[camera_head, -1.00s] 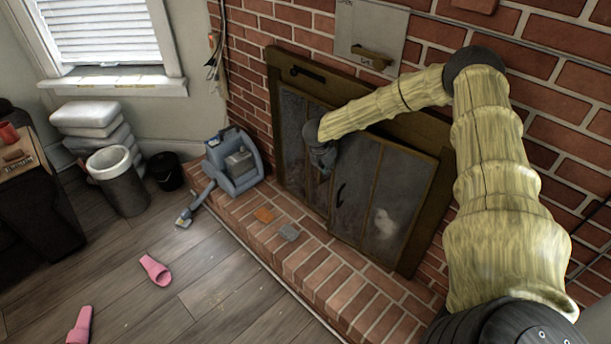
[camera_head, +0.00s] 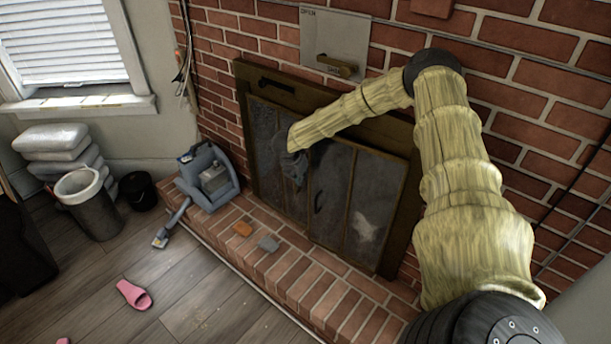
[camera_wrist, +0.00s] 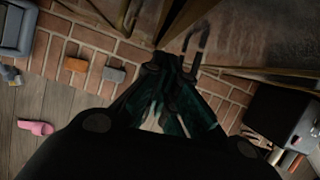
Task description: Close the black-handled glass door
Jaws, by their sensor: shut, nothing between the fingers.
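The fireplace glass door (camera_head: 365,196) is a dark, brown-framed pane with a small curved black handle (camera_head: 318,202) near its left edge. I cannot tell whether it sits flush in its frame. My gripper (camera_head: 300,184) is shut and empty, in front of the glass at the middle of the fireplace, just up and left of the handle. In the wrist view my gripper (camera_wrist: 174,66) has its fingers together, with a hooked black handle (camera_wrist: 196,38) just beyond the tips. Contact with the door or handle cannot be made out. My forearm hides part of the door's top.
The raised brick hearth (camera_head: 330,290) runs below the doors, with an orange block (camera_head: 243,229) and a grey block (camera_head: 269,243) on it. A blue-grey vacuum-like machine (camera_head: 209,178) stands at its left end. A pink slipper (camera_head: 134,294) lies on the open floor.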

